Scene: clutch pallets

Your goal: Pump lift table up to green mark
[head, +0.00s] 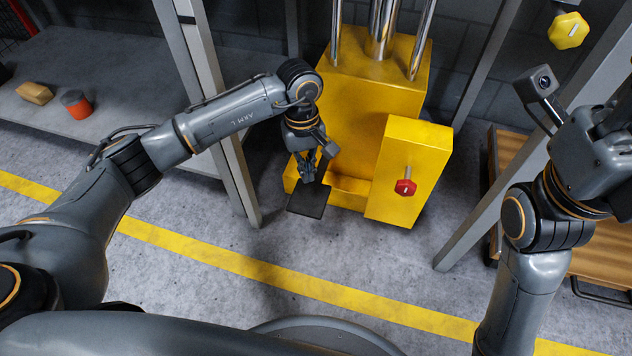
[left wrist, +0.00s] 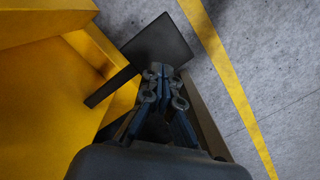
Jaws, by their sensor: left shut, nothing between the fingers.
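The yellow lift unit (head: 372,95) stands behind the yellow floor line, with shiny vertical rods rising from its top. A flat black foot pedal (head: 307,201) sticks out low at its front on a dark bar. My left gripper (head: 308,178) points down just above the pedal, its fingers shut and empty. In the left wrist view the fingertips (left wrist: 162,72) overlap the near edge of the black pedal (left wrist: 158,42); I cannot tell whether they touch it. No green mark shows in either view. My right arm is at the right; its fingertips cannot be made out.
A red knob (head: 405,187) sits on the yellow side box (head: 418,160). Grey posts (head: 205,90) flank the unit. A yellow knob (head: 568,30) hangs at the upper right. A grey shelf (head: 50,75) at left holds an orange can (head: 76,104). The floor in front is clear.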

